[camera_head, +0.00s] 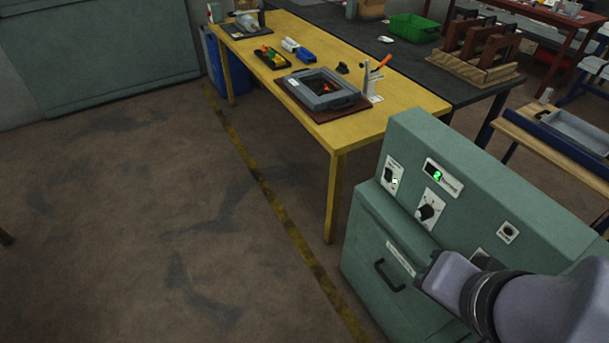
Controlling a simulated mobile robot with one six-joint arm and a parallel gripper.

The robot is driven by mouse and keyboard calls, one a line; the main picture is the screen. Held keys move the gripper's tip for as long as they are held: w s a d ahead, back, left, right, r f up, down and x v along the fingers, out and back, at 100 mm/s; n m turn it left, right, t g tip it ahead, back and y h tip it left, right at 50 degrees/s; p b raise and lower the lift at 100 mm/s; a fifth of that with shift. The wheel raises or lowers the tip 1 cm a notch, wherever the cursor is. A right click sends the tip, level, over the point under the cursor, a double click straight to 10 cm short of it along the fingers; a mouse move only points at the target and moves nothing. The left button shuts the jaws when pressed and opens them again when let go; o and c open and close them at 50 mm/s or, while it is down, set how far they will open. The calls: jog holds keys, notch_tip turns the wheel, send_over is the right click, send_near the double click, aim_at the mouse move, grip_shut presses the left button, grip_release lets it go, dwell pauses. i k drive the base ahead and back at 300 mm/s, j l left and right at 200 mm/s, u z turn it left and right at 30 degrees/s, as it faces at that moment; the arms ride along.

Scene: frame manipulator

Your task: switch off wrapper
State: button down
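A green machine cabinet (480,180), likely the wrapper, stands at the lower right. Its sloped panel has a small switch plate (393,174) at the left with a dark switch and a bright spot. Right of it is a display (441,177) lit green. A black rotary knob (428,210) sits below the display, and a small round button (508,232) is further right. The labels are too small to read. My gripper (428,272) is in front of the cabinet's lower front, below the panel and apart from the switch in the picture. Its fingers are not clear.
A black drawer handle (389,275) is on the cabinet front, left of my gripper. A yellow table (380,118) with a grey tray and tools stands behind the machine. A wooden bench (540,135) is at the right. The floor (150,220) at the left is clear.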

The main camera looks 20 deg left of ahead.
aim_at(388, 173)
jog(key=u, duration=0.1)
jog(key=i+l+u, duration=0.15)
jog(key=i, duration=0.4)
jog(key=i+l+u, duration=0.1)
jog(key=i, duration=0.45)
